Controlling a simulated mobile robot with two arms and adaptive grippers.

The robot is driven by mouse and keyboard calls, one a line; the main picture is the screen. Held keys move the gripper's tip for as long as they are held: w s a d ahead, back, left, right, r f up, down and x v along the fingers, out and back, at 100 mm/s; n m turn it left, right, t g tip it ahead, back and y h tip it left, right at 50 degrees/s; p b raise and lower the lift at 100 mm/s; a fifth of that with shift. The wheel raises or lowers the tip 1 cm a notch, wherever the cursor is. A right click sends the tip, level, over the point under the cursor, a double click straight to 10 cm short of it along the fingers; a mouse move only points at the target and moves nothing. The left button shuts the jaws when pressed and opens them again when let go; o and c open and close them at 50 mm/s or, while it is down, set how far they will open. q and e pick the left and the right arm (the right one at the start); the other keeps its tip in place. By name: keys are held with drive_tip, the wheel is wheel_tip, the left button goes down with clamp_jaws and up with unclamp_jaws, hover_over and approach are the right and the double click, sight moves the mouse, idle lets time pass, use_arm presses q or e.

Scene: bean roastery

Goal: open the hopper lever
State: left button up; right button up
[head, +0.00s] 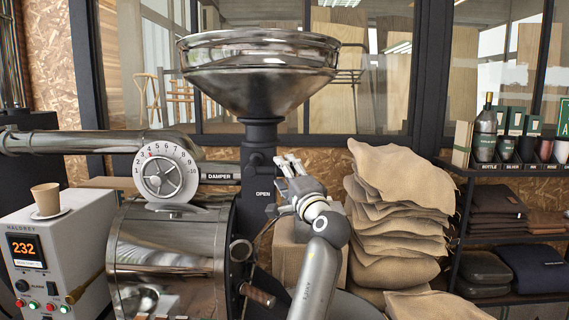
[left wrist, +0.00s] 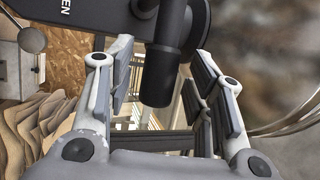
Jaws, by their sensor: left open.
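The steel hopper (head: 258,85) stands above the roaster on a dark neck (head: 258,185) marked OPEN. In the left wrist view, the dark cylindrical lever (left wrist: 157,88) sticks out from a round pivot, and its end lies between the two fingers. My left gripper (head: 289,166) is beside the neck, just right of it in the head view. Its fingers also show in the left wrist view (left wrist: 166,85), spread on either side of the lever with gaps to it. In the head view the lever is mostly hidden by my gripper. My right gripper is in neither view.
A damper dial (head: 166,172) and the roaster drum (head: 168,250) are left of my arm. A stack of burlap sacks (head: 398,215) stands close on the right. A control box (head: 58,250) with a cup (head: 46,198) on it is far left; shelves (head: 510,235) stand far right.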

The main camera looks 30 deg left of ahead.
use_arm(q)
drive_tip(key=shift+x, duration=0.8)
drive_tip(key=shift+d+f, duration=0.1)
clamp_jaws()
